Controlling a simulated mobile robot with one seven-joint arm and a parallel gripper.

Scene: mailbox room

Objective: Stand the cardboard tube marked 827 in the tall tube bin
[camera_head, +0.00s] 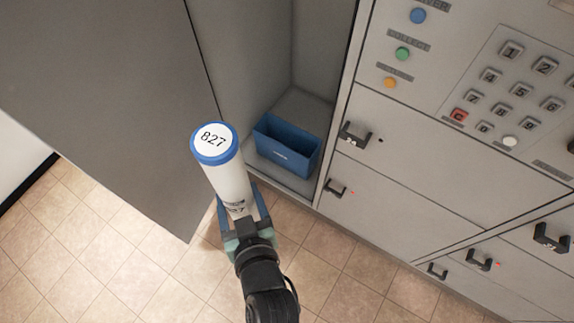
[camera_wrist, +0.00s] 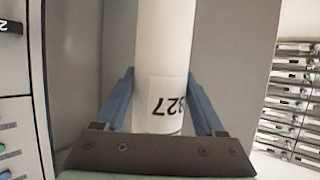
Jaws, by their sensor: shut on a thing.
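The white cardboard tube (camera_head: 228,183) has a blue-rimmed end cap marked 827, which faces the head camera. My gripper (camera_head: 243,212) is shut on the tube near its lower end and holds it clear of the floor. In the wrist view the tube (camera_wrist: 165,45) stands between the two blue fingers (camera_wrist: 163,105), with an 827 label near the grip. A blue open-topped bin (camera_head: 285,148) stands on the floor of an open locker compartment, to the right of the tube in the head view. The bin's inside is dark.
An open grey door (camera_head: 110,90) is on the left. Closed locker doors with black handles (camera_head: 355,135) and a keypad panel (camera_head: 510,90) are on the right. Tiled floor (camera_head: 130,255) lies below. The wrist view shows a rack of slots (camera_wrist: 290,100) at right.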

